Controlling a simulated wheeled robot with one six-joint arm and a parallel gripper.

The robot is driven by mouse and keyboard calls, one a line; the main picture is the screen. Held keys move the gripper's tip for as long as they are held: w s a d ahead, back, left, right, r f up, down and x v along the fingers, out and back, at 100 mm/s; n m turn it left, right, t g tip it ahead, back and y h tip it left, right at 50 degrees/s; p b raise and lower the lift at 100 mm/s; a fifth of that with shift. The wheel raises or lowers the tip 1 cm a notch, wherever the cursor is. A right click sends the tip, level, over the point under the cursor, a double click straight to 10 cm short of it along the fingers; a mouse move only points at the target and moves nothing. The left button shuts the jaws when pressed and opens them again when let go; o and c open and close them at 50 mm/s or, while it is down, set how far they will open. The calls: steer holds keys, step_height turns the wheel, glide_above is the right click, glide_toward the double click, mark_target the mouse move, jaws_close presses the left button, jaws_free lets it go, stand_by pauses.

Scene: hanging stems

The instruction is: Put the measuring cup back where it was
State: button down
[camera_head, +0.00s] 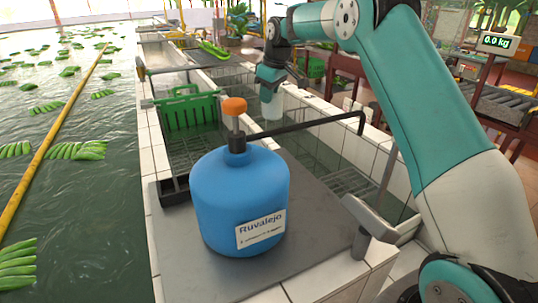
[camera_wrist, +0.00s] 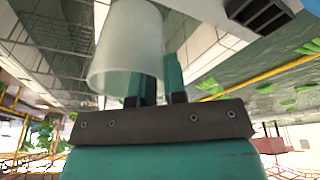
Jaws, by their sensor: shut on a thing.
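The measuring cup (camera_head: 271,106) is a pale, translucent cup. In the head view it hangs below my gripper (camera_head: 270,90), over the tiled basins behind the blue jug. In the wrist view the cup (camera_wrist: 127,50) is large and close, and my gripper's teal fingers (camera_wrist: 158,84) are shut on its side. Part of the cup's wall lies in front of one finger. The cup looks empty and clear of any surface. I cannot tell from these frames where it stood before.
A blue jug (camera_head: 240,205) with an orange-topped pump and a long black spout (camera_head: 300,126) stands on a grey slab (camera_head: 310,240) in front. A green crate (camera_head: 187,110) sits left of the cup. Tiled basin walls (camera_head: 375,150) surround the water. A pool with green bananas lies left.

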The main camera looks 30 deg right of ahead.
mark_target(276, 116)
step_height(276, 116, down, 18)
steer(key=p, duration=0.4)
steer(key=shift+r, duration=0.15)
steer(key=c, duration=1.2)
jaws_free()
steer(key=shift+o, duration=0.2)
steer(key=shift+r, duration=0.1)
steer(key=b+v, duration=0.3)
steer(key=v, duration=0.8)
steer(key=shift+s+r, duration=0.15)
steer(key=shift+r, duration=0.25)
